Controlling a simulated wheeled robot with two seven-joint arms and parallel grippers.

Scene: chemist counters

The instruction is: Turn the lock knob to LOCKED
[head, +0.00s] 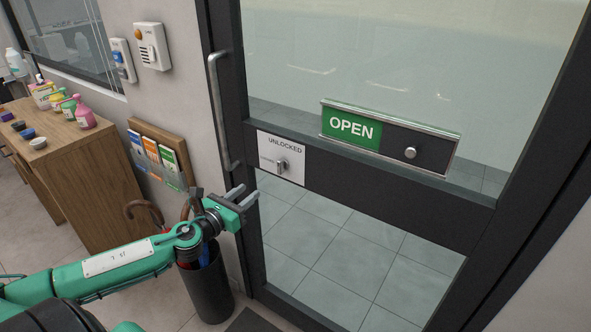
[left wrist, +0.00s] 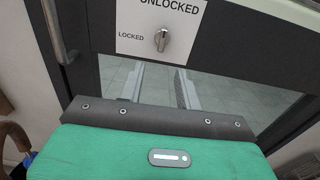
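The lock knob (head: 282,165) is a small silver thumb-turn on a white plate (head: 296,153) fixed to the door's dark cross rail. The plate reads UNLOCKED above the knob and LOCKED to its left. In the left wrist view the knob (left wrist: 161,40) stands roughly upright, towards UNLOCKED. My left gripper (head: 245,196) is below and left of the knob in the head view, apart from it. In the left wrist view its two fingers (left wrist: 158,86) are spread with nothing between them, and the knob shows beyond them. My right gripper is not in view.
The glass door (head: 400,60) has a vertical pull handle (head: 220,110) at left and an OPEN sign (head: 352,129) with a slider right of the plate. An umbrella bin (head: 208,288) stands under my left arm. A wooden counter (head: 75,165) with bottles is at left.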

